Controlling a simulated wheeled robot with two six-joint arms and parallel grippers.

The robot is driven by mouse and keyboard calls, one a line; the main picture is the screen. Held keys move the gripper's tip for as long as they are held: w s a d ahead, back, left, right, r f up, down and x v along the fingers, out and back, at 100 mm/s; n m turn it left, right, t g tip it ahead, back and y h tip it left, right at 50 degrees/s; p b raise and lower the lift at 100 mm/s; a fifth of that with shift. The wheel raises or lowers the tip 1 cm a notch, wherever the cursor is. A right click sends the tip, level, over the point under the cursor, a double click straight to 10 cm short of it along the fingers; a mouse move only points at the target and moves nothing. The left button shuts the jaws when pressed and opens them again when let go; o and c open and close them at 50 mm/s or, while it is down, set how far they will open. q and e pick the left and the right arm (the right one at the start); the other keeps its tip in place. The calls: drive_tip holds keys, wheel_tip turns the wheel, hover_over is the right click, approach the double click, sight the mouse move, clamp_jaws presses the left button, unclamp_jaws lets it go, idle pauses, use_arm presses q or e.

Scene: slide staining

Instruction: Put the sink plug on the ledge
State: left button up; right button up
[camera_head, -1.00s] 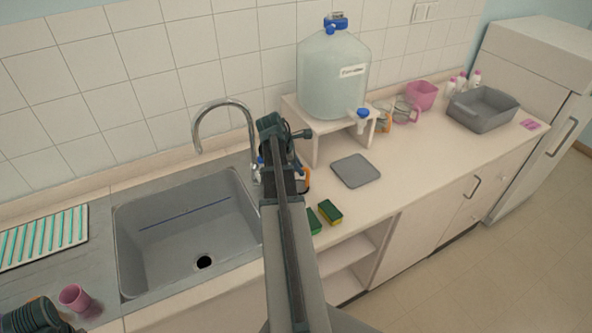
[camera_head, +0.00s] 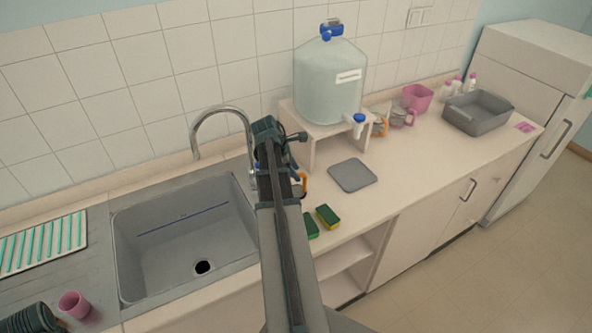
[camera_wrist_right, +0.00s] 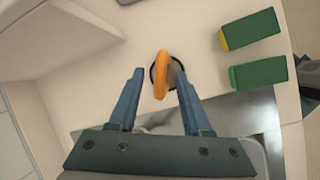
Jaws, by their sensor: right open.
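The sink plug, a dark round disc with an orange ring handle (camera_wrist_right: 161,72), lies on the counter right of the sink. In the head view its orange handle (camera_head: 304,183) shows beside my right arm, which hides the rest. My right gripper (camera_wrist_right: 157,76) is open, with its blue fingers on either side of the plug; I cannot tell whether they touch it. In the head view my arm mostly covers that gripper (camera_head: 291,172). A narrow raised ledge (camera_head: 150,170) runs along the wall behind the sink.
A grey mat (camera_head: 352,175) and a stand (camera_head: 312,147) with a water jug (camera_head: 328,82) are on the right. A pink cup (camera_head: 73,304) stands at lower left.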

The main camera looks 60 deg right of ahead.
drive_tip(key=p+v, duration=0.9)
drive_tip(key=v, duration=0.1)
drive_tip(key=shift+r, duration=0.3)
drive_tip(key=shift+w+a, duration=0.1)
drive_tip(key=shift+a, duration=0.05)
